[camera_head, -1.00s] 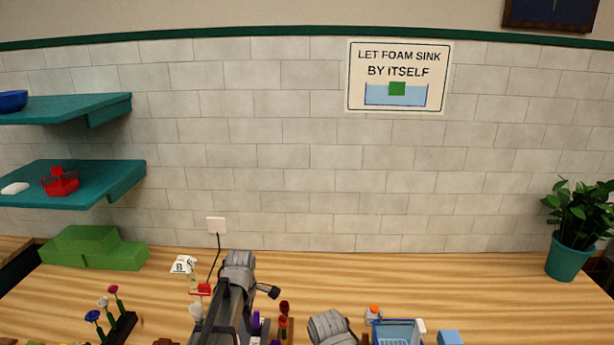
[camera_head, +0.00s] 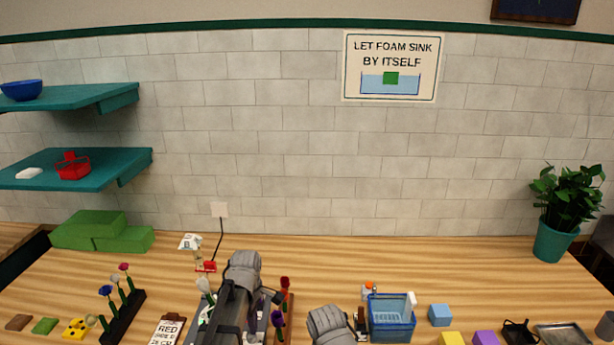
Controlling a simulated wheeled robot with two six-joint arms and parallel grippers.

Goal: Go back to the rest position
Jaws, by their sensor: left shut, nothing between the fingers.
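My left arm rises from the bottom edge, with a rounded grey joint at its top. My left gripper (camera_head: 228,314) is a dark shape low in front of it, shut and empty; its fingertips are hard to make out. Of my right arm only a grey rounded joint shows at the bottom, right of the left arm; its gripper is out of view. Dark red and purple flowers (camera_head: 281,310) stand just right of my left arm, which partly hides their holder.
A dark flower rack (camera_head: 122,318), a clipboard (camera_head: 167,331), a blue basket (camera_head: 391,318), a blue block (camera_head: 440,315) and a metal tray (camera_head: 563,335) are on the wooden table. Green blocks (camera_head: 100,232) and a potted plant (camera_head: 562,210) stand farther back. The table's back middle is clear.

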